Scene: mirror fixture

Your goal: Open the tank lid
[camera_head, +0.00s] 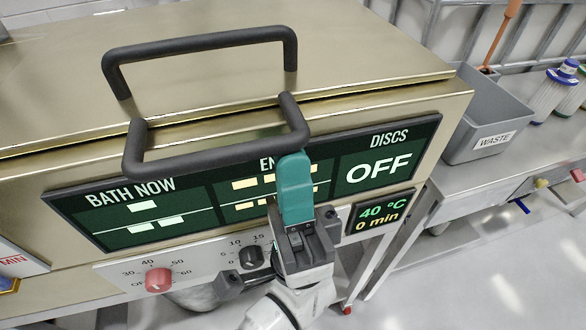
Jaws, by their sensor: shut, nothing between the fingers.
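The tank (75,180) is a brass-coloured box with a flat, shiny lid (350,50) on top. A dark seam runs along the lid's front edge, and the lid lies flat. One black bar handle (200,43) shows over the lid's top. A second black bar handle (220,152) stands out at the front, near the seam. My gripper (292,163) has teal fingers pointing up in front of the tank's display panel. Its fingers are shut and empty. Their tips are just below the right end of the front handle's bar; I cannot tell whether they touch it.
The display panel (120,238) reads "BATH NOW" and "DISCS OFF". Below it are a red knob (158,280), a black knob (252,257) and a small display (381,212) showing 40 °C. A grey waste bin (488,123) and bottles (553,92) stand on the bench at right. Open floor shows lower right.

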